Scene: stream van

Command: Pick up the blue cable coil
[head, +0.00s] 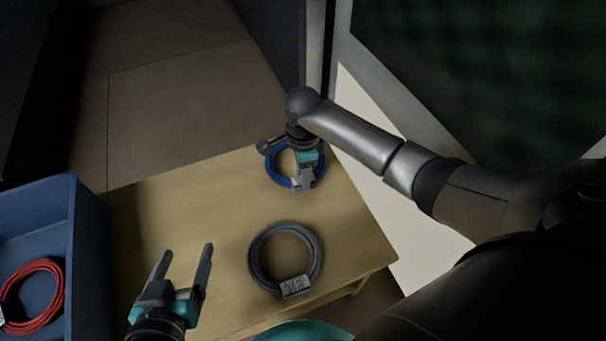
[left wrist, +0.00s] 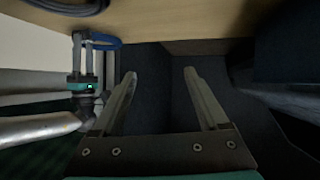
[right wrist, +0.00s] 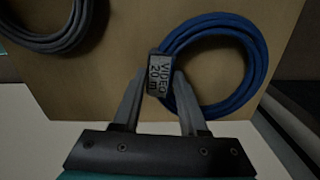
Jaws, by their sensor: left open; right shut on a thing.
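The blue cable coil (head: 274,170) is at the far right part of the wooden table in the head view. It also shows in the right wrist view (right wrist: 258,60), with a grey tag (right wrist: 158,72) reading "VIDEO 20 m". My right gripper (head: 306,178) is shut on the coil at its tag, and its fingers (right wrist: 160,85) hide part of the ring. I cannot tell whether the coil is lifted off the table. My left gripper (head: 190,258) is open and empty over the near left part of the table. The blue coil's edge shows in the left wrist view (left wrist: 108,44).
A grey cable coil (head: 257,262) with an "AUDIO" tag lies on the wooden table (head: 190,210) nearer to me. A blue crate (head: 88,235) at the left holds a red cable coil (head: 55,310). The middle left of the table is clear.

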